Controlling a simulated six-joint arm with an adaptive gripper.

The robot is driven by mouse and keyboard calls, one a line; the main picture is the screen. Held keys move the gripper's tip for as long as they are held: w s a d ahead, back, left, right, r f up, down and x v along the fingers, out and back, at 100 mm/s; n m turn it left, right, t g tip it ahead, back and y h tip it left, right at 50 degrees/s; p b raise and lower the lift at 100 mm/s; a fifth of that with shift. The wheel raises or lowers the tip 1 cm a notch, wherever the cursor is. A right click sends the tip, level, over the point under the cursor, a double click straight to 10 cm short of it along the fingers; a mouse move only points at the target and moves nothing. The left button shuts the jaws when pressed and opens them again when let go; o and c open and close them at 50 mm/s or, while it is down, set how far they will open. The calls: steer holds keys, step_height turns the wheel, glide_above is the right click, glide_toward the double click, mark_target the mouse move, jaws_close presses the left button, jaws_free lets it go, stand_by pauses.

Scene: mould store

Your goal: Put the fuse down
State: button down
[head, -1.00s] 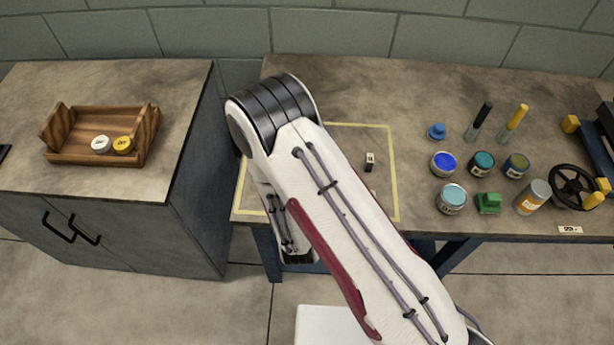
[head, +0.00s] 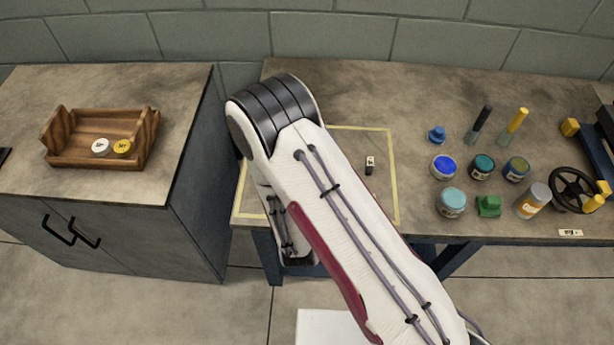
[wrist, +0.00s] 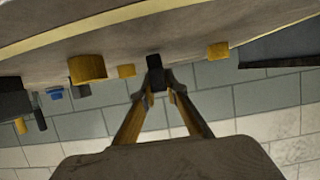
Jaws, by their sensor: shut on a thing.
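My gripper (wrist: 160,88) shows in the wrist view, its two fingers closed on a small dark block, the fuse (wrist: 154,63). The fuse lies between the fingertips, with its far end against the grey-brown table top in the picture; I cannot tell whether it touches. No markings on it can be made out. In the head view my arm hides the gripper and the fuse. The yellow-outlined area (head: 394,190) on the workbench is partly behind my arm.
A small black-and-white block (head: 370,164) stands inside the outline. Paint pots (head: 451,202), a green block (head: 488,206) and a handwheel (head: 573,190) crowd the bench's right. A wooden tray (head: 85,160) with white and yellow round pieces sits on the left cabinet.

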steer(key=shift+r, duration=4.65)
steer(key=w+d, duration=0.3)
steer(key=w, duration=0.8)
steer(key=w+a+n+g+y, duration=0.1)
steer(key=w+a+n+y, duration=0.3)
steer(key=w+a, duration=0.3)
steer(key=shift+a+r+y, duration=0.15)
steer(key=shift+a+y, duration=0.35)
